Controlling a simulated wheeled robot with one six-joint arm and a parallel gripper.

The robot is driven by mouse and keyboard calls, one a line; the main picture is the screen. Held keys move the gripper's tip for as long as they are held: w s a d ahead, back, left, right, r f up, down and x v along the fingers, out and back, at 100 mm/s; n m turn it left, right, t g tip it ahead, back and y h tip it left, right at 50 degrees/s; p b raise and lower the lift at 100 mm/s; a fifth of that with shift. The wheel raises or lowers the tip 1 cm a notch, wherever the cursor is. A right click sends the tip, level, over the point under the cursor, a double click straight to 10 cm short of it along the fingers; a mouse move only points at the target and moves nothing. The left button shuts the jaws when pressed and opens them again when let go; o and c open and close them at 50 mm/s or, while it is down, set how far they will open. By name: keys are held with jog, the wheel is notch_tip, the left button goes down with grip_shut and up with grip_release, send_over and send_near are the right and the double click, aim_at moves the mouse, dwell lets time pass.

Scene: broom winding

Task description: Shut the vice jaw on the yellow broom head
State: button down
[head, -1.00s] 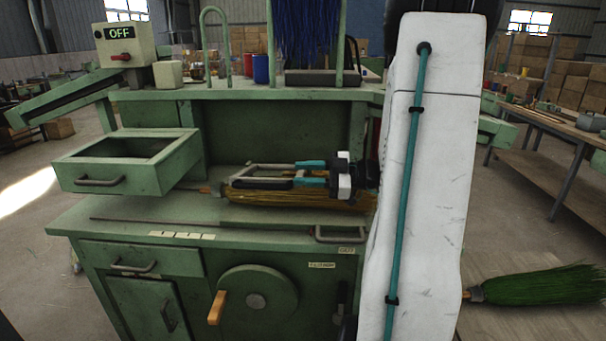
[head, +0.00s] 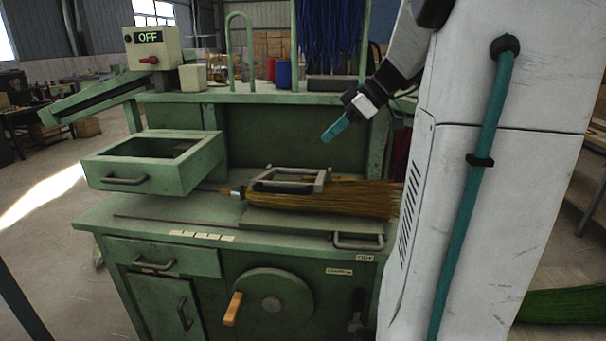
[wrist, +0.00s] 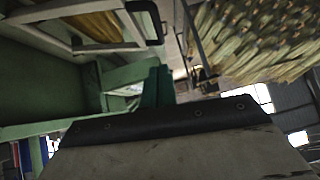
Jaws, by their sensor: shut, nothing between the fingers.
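The yellow broom head (head: 365,199) lies flat on the green bench, bristles to the right, with its handle end to the left. The vice jaw, a grey metal frame (head: 322,181) with a dark bar, lies across the binding end of the broom head; I cannot tell how tightly it presses. A frame (wrist: 130,47) also shows at the upper left of the wrist view, near yellow bristles (wrist: 95,25). My gripper (head: 328,137), with teal fingers, is shut and empty, above and to the right of the frame and apart from it.
An open green drawer (head: 150,163) juts out at the left. A control box (head: 152,48) reading OFF stands above it. Blue bristles (head: 330,35) hang at the top. A grey handle (head: 358,241) and a wheel (head: 270,303) sit at the front. A green broom (head: 562,306) lies lower right.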

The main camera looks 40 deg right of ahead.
jog(key=x, duration=1)
notch_tip(320, 180, down, 2)
jog(key=shift+a+f, duration=0.1)
jog(key=shift+f, duration=0.15)
jog(key=shift+s+a+f, duration=0.1)
jog(key=shift+f, duration=0.7)
